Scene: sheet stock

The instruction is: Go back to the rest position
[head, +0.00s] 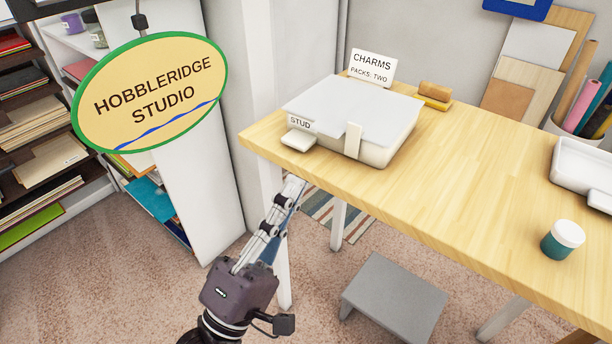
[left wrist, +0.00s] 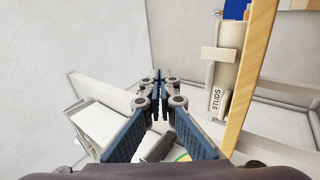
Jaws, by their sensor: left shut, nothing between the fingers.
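My left gripper (head: 290,192) is shut and empty. In the head view it reaches up from the bottom, just off the left end of the wooden table (head: 470,180) and below the tabletop. In the left wrist view my left gripper (left wrist: 160,80) shows its fingertips together with nothing between them. A cream box (head: 378,152) with a pale lid (head: 355,103) and a label reading STUD sits on the table's left end, above and right of the gripper. Its side label reads STUDS in the left wrist view (left wrist: 216,100). My right gripper is not in view.
A CHARMS card (head: 371,66) stands behind the box, beside a small wooden block (head: 435,92). A teal jar (head: 562,240) and a white tray (head: 585,170) are on the table's right. A grey stool (head: 393,300) is below. A hanging oval sign (head: 150,92) and shelves are at left.

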